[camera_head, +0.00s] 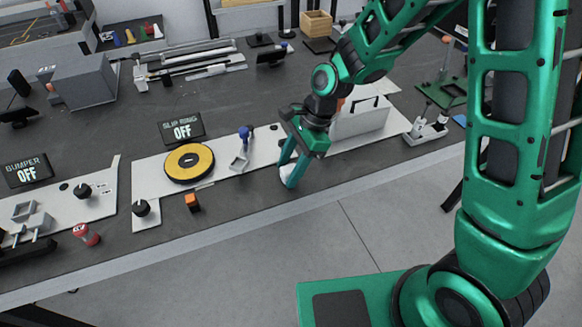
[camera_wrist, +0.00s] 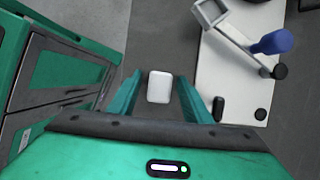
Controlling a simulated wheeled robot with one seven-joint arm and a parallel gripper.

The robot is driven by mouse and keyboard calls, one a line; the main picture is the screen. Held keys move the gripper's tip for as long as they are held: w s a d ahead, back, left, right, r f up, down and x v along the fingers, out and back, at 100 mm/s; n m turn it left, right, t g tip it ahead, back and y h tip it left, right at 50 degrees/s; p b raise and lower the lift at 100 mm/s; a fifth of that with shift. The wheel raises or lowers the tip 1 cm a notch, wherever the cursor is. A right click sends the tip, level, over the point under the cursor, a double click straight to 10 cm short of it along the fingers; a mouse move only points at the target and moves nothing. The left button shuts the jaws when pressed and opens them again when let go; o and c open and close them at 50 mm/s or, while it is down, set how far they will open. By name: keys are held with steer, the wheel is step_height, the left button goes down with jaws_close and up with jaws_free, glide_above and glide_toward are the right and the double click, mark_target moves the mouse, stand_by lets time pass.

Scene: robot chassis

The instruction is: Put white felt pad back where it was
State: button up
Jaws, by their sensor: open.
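The white felt pad (camera_wrist: 160,87) is a small pale block with rounded corners, seen in the wrist view on the dark bench top. My gripper (camera_wrist: 159,97) is open, with one teal finger on each side of the pad and a visible gap to each. In the head view my gripper (camera_head: 289,179) points down near the front edge of the bench, and the fingers mostly hide the pad. I cannot tell how high the fingertips are above the bench.
A white plate with a blue-handled part (camera_head: 244,138) and a yellow ring (camera_head: 189,162) lies left of my gripper. A white box (camera_head: 360,117) stands right behind it. The bench's front edge (camera_head: 230,225) is close.

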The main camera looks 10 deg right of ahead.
steer(key=v, duration=1.1)
steer(key=shift+r, duration=0.35)
steer(key=shift+d, duration=0.15)
steer(key=s+d+r+n+t+h, duration=0.1)
steer(key=s+d+r+n, duration=0.15)
steer(key=d, duration=0.65)
steer(key=s+d+r+n+t+h, duration=0.1)
steer(key=s+d, duration=0.2)
steer(key=d, duration=0.5)
steer(key=s+d+n+h, duration=0.2)
steer(key=s+d+n, duration=0.3)
steer(key=s+d, duration=0.9)
steer(key=s+r, duration=0.1)
steer(key=s, duration=0.1)
steer(key=shift+s+d+g, duration=0.25)
steer(key=shift+d+g, duration=0.05)
steer(key=shift+g, duration=0.1)
steer(key=shift+w+f, duration=0.1)
steer(key=shift+w, duration=0.05)
